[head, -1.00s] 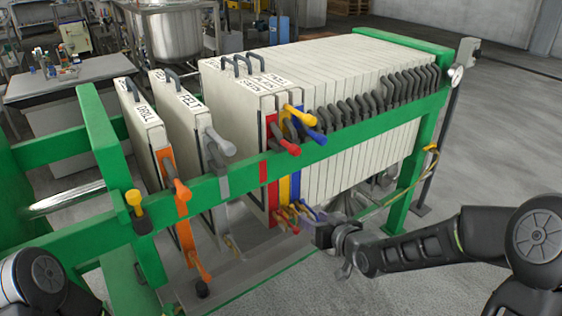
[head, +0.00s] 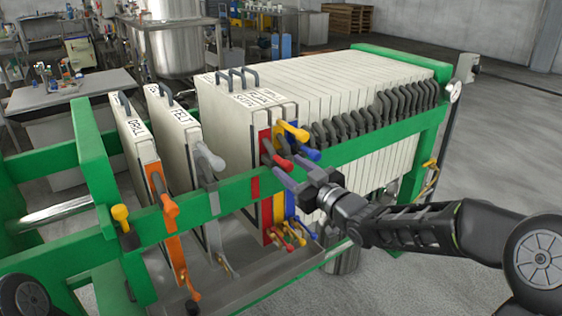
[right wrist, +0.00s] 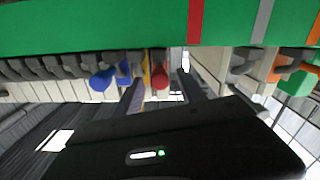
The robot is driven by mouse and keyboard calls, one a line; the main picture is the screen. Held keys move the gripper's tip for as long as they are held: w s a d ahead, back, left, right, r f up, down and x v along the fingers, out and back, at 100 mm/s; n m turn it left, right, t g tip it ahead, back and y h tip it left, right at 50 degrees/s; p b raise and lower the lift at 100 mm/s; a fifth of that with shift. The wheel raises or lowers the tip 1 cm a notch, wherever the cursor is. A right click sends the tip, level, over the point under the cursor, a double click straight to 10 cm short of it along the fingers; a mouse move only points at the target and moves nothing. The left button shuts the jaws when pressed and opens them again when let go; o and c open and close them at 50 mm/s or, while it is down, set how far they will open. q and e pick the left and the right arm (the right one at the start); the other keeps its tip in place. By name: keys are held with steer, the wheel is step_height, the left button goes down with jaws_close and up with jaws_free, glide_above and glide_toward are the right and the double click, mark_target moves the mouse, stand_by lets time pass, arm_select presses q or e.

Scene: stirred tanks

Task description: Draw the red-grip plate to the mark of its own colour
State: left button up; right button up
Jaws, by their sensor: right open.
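The red-grip plate (head: 266,215) is the nearest of the packed plates, at the left end of the stack. Its red grip (head: 278,161) sticks out above the green rail. The red mark (head: 255,187) is on the rail, a little left of the grip. My right gripper (head: 277,168) is open at the rail, close to the red grip. In the right wrist view the red grip (right wrist: 160,81) appears between the two fingers, and the red mark (right wrist: 195,20) is on the rail above. Contact cannot be told. My left gripper is not in view.
The yellow grip (head: 293,130) and blue grip (head: 307,153) are close beside the red one. The grey-grip plate (head: 180,130) and orange-grip plate (head: 135,140) stand apart to the left, with a gap before the stack. The green rail (head: 335,146) runs in front.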

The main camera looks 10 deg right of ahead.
mark_target(282, 160)
steer(key=x, duration=0.4)
steer(key=shift+w+a, duration=0.1)
steer(key=shift+w, duration=0.15)
steer(key=shift+c, duration=0.4)
steer(key=c, duration=0.9)
jaws_close()
steer(key=shift+r, duration=0.1)
